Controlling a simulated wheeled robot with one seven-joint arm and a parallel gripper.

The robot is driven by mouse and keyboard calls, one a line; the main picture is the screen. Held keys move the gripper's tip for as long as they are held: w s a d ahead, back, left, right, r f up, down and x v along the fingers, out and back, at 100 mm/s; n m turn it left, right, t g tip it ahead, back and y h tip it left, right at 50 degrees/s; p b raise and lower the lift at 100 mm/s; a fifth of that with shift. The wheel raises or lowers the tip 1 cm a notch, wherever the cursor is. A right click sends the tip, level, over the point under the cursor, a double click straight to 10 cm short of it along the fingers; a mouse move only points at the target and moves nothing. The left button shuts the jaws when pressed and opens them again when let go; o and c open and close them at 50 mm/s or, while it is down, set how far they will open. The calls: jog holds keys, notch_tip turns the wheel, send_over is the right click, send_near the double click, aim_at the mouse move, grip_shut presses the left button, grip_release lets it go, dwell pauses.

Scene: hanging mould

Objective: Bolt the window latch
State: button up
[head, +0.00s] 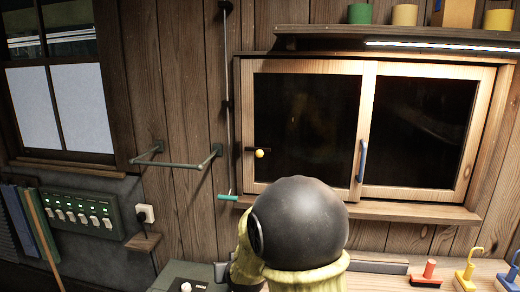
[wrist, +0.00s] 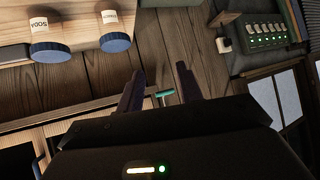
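The window (head: 365,130) is a light wooden frame with two dark panes and a blue upright handle (head: 362,160) on the middle stile. A small dark latch bar with a yellow knob (head: 259,153) sits at the left stile. Left of the window, a thin vertical rod (head: 226,100) ends in a teal handle (head: 228,197); this handle also shows in the wrist view (wrist: 163,93). My gripper (wrist: 159,70) is open and empty, its two dark fingers apart. The teal handle appears between the fingers, apparently beyond them. My arm hides the gripper in the head view.
A green-grey wall rail (head: 175,160) sticks out left of the rod. A switch panel (head: 80,213) and outlet (head: 145,213) are lower left. A lit shelf (head: 400,37) with pots is above the window. A bench at lower right holds coloured hooks (head: 468,272).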

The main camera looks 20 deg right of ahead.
aim_at(259, 157)
jog(key=w+d+r+m+t+h+p, duration=0.5)
jog(key=w+d+r+t+h, duration=0.4)
jog(key=w+d+r, duration=0.3)
notch_tip(259, 157, up, 3)
jog(key=shift+d+r+t+p, duration=0.2)
jog(key=shift+t+p, duration=0.1)
jog(key=shift+p, duration=0.45)
jog(key=p+x, duration=0.9)
jog(key=x, duration=0.8)
jog(key=shift+w+d+r, duration=0.15)
grip_shut()
